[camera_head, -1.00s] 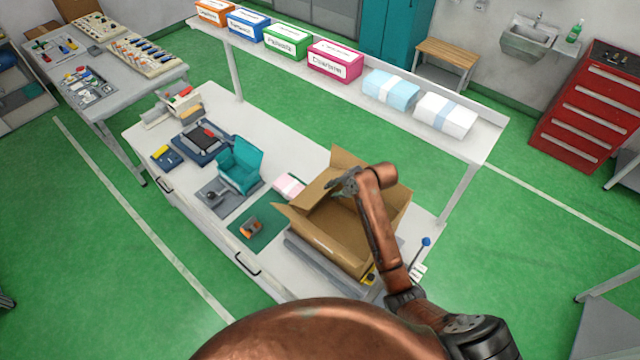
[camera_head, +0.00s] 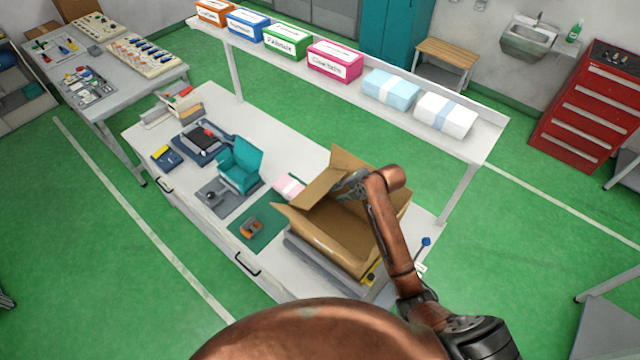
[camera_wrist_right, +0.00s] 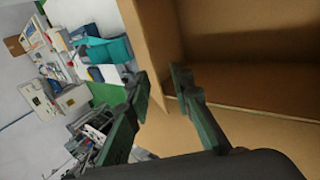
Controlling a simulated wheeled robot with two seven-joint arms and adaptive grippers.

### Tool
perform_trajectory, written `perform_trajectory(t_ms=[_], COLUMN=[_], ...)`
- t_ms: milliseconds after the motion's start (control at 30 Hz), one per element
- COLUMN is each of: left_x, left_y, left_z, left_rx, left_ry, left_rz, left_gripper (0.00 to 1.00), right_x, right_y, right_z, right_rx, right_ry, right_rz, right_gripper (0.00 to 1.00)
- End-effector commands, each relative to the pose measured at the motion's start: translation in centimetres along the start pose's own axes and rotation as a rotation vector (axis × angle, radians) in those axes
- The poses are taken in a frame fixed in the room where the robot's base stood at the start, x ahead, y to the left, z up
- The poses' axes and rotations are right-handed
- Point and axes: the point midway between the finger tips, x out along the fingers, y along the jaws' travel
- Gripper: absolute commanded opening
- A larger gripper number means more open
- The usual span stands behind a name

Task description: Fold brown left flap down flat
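The open brown cardboard box (camera_head: 325,241) sits on the workbench, its inside facing up. Its left flap (camera_head: 318,188) slants inward over the box's left side, not flat. My right gripper (camera_head: 350,182) is over the box opening, by the flap's inner edge. In the right wrist view, the gripper's two fingers (camera_wrist_right: 162,82) are apart, with brown cardboard behind and between them; whether they touch it I cannot tell. The box's inside (camera_wrist_right: 240,65) fills the right of that view. My left gripper is not in view.
A raised shelf (camera_head: 480,135) with coloured boxes runs behind the bench. A pink-and-white pack (camera_head: 289,186), a green mat (camera_head: 270,222) and a teal holder (camera_head: 240,165) lie left of the box. A blue-knobbed lever (camera_head: 426,242) stands at its right.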

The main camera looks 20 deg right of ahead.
Motion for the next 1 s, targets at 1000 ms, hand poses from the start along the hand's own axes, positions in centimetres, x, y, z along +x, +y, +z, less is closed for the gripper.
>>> perform_trajectory(t_ms=[1000], left_x=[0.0], left_y=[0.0], left_z=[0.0], left_rx=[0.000], left_ry=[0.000], left_rz=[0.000], left_gripper=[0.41], right_x=[-12.1], right_y=[-0.1], right_z=[0.0], right_rx=[0.000], right_ry=[0.001], right_rz=[0.000], right_gripper=[0.21])
